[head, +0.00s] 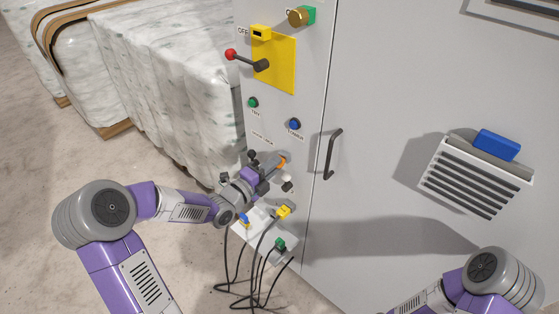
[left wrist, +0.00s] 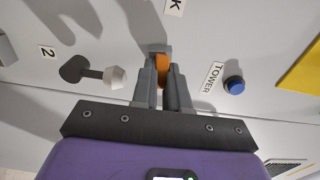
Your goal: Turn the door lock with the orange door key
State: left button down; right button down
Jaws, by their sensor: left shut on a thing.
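The orange door key (head: 282,160) is at the grey cabinet front, below the door lock label (head: 263,139). My left gripper (head: 276,163) is shut on it. In the left wrist view the orange key (left wrist: 161,66) stands between the two grey fingers, its far end against the panel. The lock itself is mostly hidden behind the key and fingertips, so how deep the key sits and how far it is turned cannot be told. My right arm shows at the bottom right, but its gripper is out of the picture.
A blue button (head: 295,124), a green button (head: 253,103) and a red-knobbed lever (head: 231,54) on a yellow plate sit above. A dark door handle (head: 333,154) is to the right. Plugs with hanging black cables (head: 262,262) are below. Wrapped bales (head: 165,75) stand left.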

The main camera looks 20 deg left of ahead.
pick_arm(q)
jog(key=c, duration=1.6)
grip_release()
jog(key=shift+m, duration=0.3)
jog(key=o, duration=0.5)
jog(key=shift+o, duration=0.2)
jog(key=p+v, duration=0.2)
jog(key=v, duration=0.5)
jog(key=s+d+f+n+g+y+p, duration=0.1)
jog(key=d+f+n+g+p, duration=0.15)
jog(key=f+n, duration=0.45)
jog(key=s+d+f+n+g+y+p, duration=0.1)
jog(key=s+d+f+n+g, duration=0.1)
jog(key=d+f+n+g, duration=0.35)
jog(key=s+d+f+n+g+p, duration=0.2)
jog(key=s+f+n, duration=0.4)
jog(key=s, duration=0.3)
jog(key=s+d+f+n+g+p, duration=0.2)
jog(key=s+d+f+n+g, duration=0.3)
jog(key=s, duration=0.4)
notch_tip(320, 180, down, 2)
jog(key=shift+s+f+n+g+y, duration=0.1)
jog(key=shift+s+n+g+y, duration=0.3)
jog(key=shift+n, duration=0.75)
